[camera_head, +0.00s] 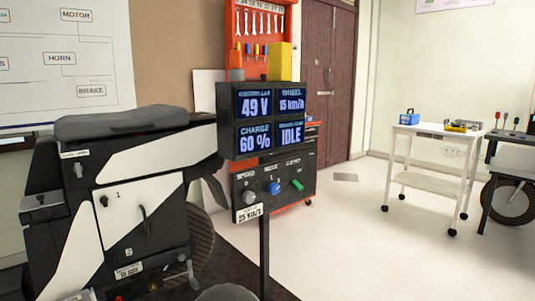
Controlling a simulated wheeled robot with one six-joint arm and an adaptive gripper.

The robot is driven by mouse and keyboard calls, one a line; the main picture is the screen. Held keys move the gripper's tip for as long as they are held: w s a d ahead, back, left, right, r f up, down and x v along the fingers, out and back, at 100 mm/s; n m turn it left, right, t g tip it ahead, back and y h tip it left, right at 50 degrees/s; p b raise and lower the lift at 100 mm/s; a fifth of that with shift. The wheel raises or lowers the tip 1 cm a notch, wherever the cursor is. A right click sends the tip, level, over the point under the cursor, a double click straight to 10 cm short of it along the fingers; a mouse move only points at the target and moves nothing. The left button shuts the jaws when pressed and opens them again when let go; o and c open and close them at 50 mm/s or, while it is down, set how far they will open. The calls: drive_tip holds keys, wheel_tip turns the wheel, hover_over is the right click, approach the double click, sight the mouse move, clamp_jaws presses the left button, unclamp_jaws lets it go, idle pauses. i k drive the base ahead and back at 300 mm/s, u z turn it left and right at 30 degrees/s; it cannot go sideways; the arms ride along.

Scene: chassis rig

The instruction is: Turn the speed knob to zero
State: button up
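The speed knob (249,197) is a grey round knob at the left of a dark control box, under a small label that seems to read SPEED. A tag (249,213) below it seems to read 25 km/h. A blue knob (274,188) and a green knob (297,185) sit to its right. The display panel (264,121) above shows 49 V, 15 km/h, charge 60 % and IDLE. The knob's pointer is too small to read. My gripper is not in view.
The black and white chassis rig (120,210) fills the left side, close to the control box. A thin dark post (264,258) stands below the box. A white wheeled cart (436,131) stands at the right. The floor between cart and box is mostly clear.

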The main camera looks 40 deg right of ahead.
sight(249, 196)
drive_tip(key=u, duration=1.35)
drive_tip(key=k, duration=0.6)
drive_tip(key=z, duration=1.4)
